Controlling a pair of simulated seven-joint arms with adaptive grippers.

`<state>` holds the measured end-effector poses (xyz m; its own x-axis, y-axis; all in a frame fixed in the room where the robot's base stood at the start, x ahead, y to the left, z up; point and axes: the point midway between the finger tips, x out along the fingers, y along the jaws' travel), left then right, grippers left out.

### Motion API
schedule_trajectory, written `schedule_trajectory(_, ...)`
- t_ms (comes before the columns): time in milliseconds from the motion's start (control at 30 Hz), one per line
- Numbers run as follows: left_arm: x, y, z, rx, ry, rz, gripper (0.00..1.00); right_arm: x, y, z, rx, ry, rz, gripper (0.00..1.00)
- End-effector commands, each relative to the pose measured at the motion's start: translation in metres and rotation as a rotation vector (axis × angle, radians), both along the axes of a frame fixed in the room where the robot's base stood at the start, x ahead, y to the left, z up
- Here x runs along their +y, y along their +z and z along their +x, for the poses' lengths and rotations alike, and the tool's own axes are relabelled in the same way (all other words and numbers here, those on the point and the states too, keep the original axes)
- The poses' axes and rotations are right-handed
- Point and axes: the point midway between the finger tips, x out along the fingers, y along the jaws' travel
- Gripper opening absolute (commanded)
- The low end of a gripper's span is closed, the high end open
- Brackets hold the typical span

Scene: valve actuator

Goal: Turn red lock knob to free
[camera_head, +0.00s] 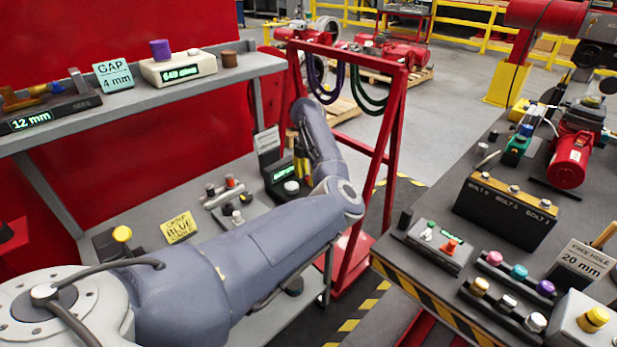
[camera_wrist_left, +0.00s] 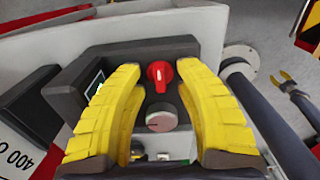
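The red lock knob (camera_wrist_left: 161,74) sits on a dark box (camera_wrist_left: 150,50) in the left wrist view, with its pointer turned up and slightly sideways. A grey-white round knob (camera_wrist_left: 161,121) is below it. My left gripper (camera_wrist_left: 158,84) is open, with its yellow fingers on either side of both knobs and gaps showing beside the red one. Whether it touches the box is unclear. In the head view the yellow fingers (camera_head: 302,163) show beside the dark box (camera_head: 280,176) on the lower shelf; the red knob cannot be made out there. My right gripper is not in view.
A white-and-black label block (camera_wrist_left: 22,125) stands left of the box. A red frame (camera_head: 385,140) with hanging hoses rises right of my left arm. A striped-edge bench (camera_head: 400,265) carries several knobs and blocks. The upper shelf (camera_head: 130,103) hangs above the lower one.

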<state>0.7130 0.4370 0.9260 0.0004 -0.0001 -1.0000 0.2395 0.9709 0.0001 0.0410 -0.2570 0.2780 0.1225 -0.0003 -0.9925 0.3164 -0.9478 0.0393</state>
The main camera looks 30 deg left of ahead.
Motion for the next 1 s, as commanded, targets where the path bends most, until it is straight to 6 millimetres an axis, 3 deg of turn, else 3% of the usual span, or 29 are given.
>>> schedule_trajectory(267,0.0001,-0.0005,-0.0001,0.000,0.000,0.000,0.37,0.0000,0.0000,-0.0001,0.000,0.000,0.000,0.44)
schedule_trajectory(600,0.0000,-0.0003,0.0000,0.000,0.000,0.000,0.00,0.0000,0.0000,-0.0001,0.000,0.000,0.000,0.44)
schedule_trajectory(1000,-0.0001,-0.0004,0.0000,0.000,0.030,0.000,0.00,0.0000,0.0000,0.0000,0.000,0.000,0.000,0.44)
